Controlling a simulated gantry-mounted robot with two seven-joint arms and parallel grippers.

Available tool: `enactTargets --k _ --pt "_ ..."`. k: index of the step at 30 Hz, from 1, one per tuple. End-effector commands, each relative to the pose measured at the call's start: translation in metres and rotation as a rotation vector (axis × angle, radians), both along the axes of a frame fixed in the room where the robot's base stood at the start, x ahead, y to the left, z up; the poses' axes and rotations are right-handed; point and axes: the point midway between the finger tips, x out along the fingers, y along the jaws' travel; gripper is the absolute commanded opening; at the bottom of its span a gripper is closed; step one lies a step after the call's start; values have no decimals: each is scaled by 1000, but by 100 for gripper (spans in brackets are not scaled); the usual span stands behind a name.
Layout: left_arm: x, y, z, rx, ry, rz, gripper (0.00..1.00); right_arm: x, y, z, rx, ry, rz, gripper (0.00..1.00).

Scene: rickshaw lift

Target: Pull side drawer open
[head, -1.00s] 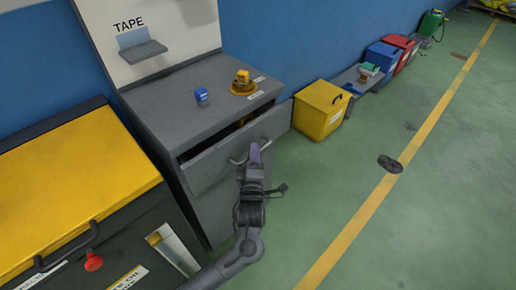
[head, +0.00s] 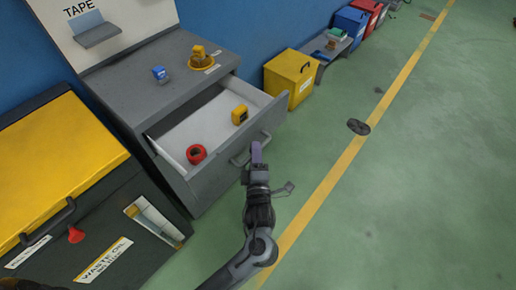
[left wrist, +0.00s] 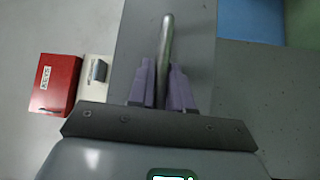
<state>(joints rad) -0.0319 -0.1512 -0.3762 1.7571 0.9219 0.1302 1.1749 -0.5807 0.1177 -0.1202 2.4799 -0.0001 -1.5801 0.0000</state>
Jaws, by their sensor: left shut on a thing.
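The grey side drawer (head: 232,150) stands well open from the grey cabinet (head: 150,85). Inside it lie a red tape roll (head: 196,154) and a yellow item (head: 239,115). My left gripper (head: 257,150) is at the drawer front, shut on the bar handle (head: 241,158). In the left wrist view the handle (left wrist: 166,50) runs between the two purple fingers (left wrist: 162,85). My right gripper is in neither view.
A blue item (head: 160,74) and a yellow item on a round base (head: 201,60) sit on the cabinet top. A yellow bin (head: 290,78) stands beyond the drawer. A yellow-lidded waste oil box (head: 55,165) is at left.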

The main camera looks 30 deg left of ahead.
Motion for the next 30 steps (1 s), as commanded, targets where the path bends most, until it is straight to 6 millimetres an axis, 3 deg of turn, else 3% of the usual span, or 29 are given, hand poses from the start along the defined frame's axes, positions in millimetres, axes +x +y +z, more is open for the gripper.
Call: enactTargets --k 8,9,12,30 --pt "0 0 -1 1 2 2 0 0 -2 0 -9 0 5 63" --pt "0 0 -1 1 2 2 22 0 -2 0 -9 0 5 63" --pt "0 1 -1 1 2 2 38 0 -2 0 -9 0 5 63" --pt "-4 -5 -3 0 2 -3 39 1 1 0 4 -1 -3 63"
